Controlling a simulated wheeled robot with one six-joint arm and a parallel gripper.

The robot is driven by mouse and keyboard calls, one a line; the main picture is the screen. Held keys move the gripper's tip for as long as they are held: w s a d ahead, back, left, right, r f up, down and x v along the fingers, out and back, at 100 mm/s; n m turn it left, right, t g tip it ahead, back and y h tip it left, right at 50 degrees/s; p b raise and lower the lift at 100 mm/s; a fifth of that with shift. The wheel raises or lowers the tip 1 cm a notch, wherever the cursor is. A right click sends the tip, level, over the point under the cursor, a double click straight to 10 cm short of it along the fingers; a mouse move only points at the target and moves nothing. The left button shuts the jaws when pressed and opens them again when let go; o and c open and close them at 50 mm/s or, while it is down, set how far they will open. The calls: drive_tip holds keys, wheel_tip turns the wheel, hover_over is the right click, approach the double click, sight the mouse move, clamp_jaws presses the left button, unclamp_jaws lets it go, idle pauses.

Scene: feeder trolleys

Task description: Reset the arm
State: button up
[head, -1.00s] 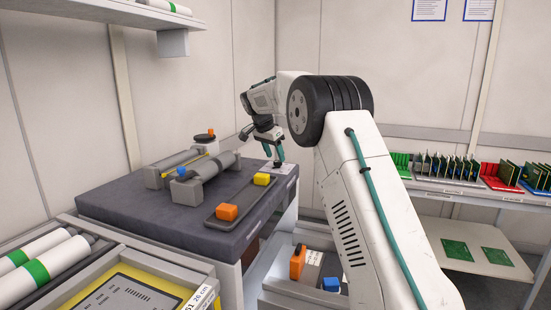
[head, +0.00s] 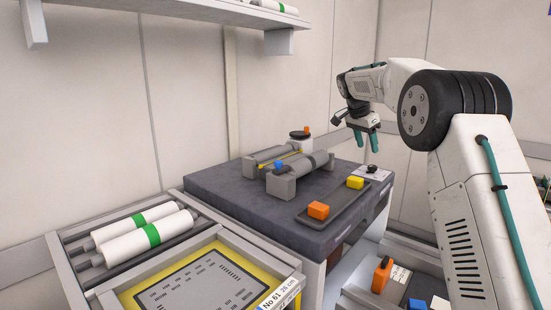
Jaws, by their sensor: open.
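My gripper (head: 368,146) hangs from the raised arm with its teal fingers apart and pointing down. It is open and nothing shows between the fingers. It is above the back right part of the dark workbench top (head: 240,206). A small dark upright object (head: 372,170) stands on a white label below it. My white arm reaches in from the right side of the head view.
White rolls (head: 150,238) lie front left. A shelf (head: 210,14) hangs above.

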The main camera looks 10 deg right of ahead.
drive_tip(key=s+a+r+n+y, duration=0.1)
drive_tip(key=s+a+r+n, duration=0.2)
drive_tip(key=s, duration=0.6)
drive_tip(key=s+a+r+n, duration=0.15)
drive_tip(key=s+a, duration=0.25)
drive_tip(key=s, duration=0.5)
drive_tip(key=s+a+r+n+y, duration=0.1)
drive_tip(key=s+a+n, duration=0.25)
drive_tip(key=s, duration=0.65)
drive_tip(key=s+a+f+n, duration=0.2)
drive_tip(key=s+f, duration=0.2)
drive_tip(key=s, duration=0.4)
drive_tip(key=s+a+f+n+y, duration=0.1)
drive_tip(key=s+a+f+n, duration=0.1)
drive_tip(key=s+f, duration=0.3)
drive_tip(key=s+a+f+n+y, duration=0.1)
drive_tip(key=s+a+f+n, duration=0.1)
drive_tip(key=s, duration=1.1)
wheel_tip(320, 180, down, 2)
drive_tip(key=shift+a+f+n, duration=0.15)
drive_tip(key=shift+a+n, duration=0.1)
drive_tip(key=shift+n, duration=0.25)
